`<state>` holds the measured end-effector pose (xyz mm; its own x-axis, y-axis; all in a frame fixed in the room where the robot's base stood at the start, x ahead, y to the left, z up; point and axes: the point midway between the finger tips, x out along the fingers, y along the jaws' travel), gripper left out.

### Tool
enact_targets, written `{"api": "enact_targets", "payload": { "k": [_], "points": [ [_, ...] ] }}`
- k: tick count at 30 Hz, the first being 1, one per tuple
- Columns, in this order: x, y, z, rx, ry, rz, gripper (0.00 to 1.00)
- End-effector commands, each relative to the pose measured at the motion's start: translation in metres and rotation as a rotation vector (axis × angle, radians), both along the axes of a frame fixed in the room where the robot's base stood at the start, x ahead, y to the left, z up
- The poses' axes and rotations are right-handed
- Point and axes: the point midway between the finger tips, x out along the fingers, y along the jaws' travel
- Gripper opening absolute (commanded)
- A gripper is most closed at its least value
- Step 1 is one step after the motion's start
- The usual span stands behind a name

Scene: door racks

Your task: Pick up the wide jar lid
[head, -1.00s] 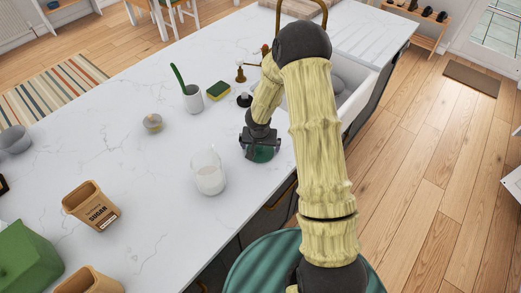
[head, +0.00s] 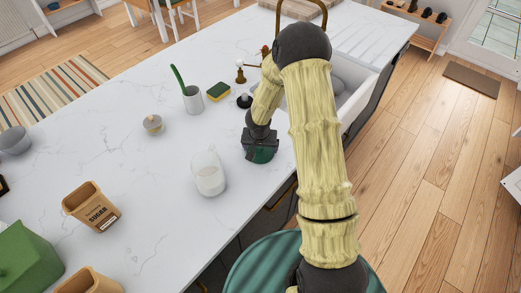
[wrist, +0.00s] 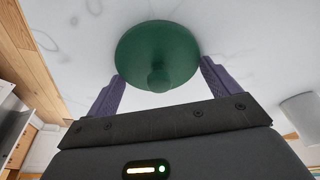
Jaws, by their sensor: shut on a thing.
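The wide jar lid is a round green disc with a small knob, shown in the wrist view (wrist: 157,45). In the head view it shows as a green patch (head: 262,155) beneath my gripper (head: 258,146), near the counter's front edge. In the wrist view, the purple fingers of my gripper (wrist: 162,68) stand on opposite sides of the lid, shut on it. The arm hides part of the area behind the gripper. I cannot tell any gap between lid and counter.
A small pale lid with a knob (head: 152,124), a white cup (head: 193,100), a sponge (head: 218,91) and a sugar canister (head: 91,207) are on the counter. The sink (head: 357,100) is at the right.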

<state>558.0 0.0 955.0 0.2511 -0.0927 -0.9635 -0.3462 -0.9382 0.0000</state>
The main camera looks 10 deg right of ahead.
Motion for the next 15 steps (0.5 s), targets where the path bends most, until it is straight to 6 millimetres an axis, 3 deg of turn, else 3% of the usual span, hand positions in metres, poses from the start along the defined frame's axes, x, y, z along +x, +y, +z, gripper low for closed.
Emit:
{"api": "enact_targets", "payload": {
  "k": [8,15],
  "points": [
    [0.001,-0.001,0.014,0.0,-0.003,-0.003,0.67],
    [0.001,-0.001,0.052,0.001,-0.005,-0.003,0.67]
  ]
}}
